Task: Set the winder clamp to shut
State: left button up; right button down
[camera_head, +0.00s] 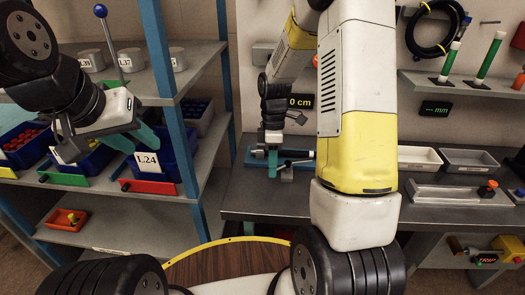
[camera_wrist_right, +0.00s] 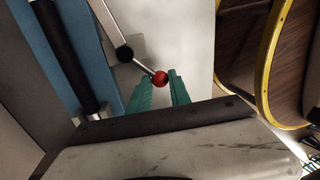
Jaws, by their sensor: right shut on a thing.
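In the right wrist view, a thin metal lever with a red ball knob (camera_wrist_right: 160,78) runs from a black pivot (camera_wrist_right: 124,54); I take it to be the winder clamp's lever. The two green fingers of my right gripper (camera_wrist_right: 160,90) are shut on the knob, one on each side. In the head view my right gripper (camera_head: 272,158) is at the small blue device (camera_head: 301,155) on the back bench; the knob cannot be made out there. My left gripper (camera_head: 136,139) is in front of the left shelf, its green fingers apart and empty.
A shelf rack (camera_head: 173,95) with blue bins stands at the left. A round yellow-rimmed wooden top (camera_head: 225,262) is in front.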

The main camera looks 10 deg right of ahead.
jog(key=n, duration=0.2)
jog(key=s+d+n, duration=0.1)
jog(key=s+d+n+h, duration=0.1)
jog(key=n, duration=0.1)
jog(key=shift+s+n, duration=0.25)
jog(key=shift+n, duration=0.05)
jog(key=shift+s+d+n+h, duration=0.2)
jog(key=shift+d+n, duration=0.15)
jog(key=shift+n, duration=0.45)
jog(key=shift+s+d+n+h, duration=0.1)
jog(key=shift+s+d+n, duration=0.2)
jog(key=shift+n, duration=0.5)
jog(key=shift+w+d, duration=0.1)
jog(key=c, duration=1.2)
grip_release()
jog(key=shift+c, duration=0.2)
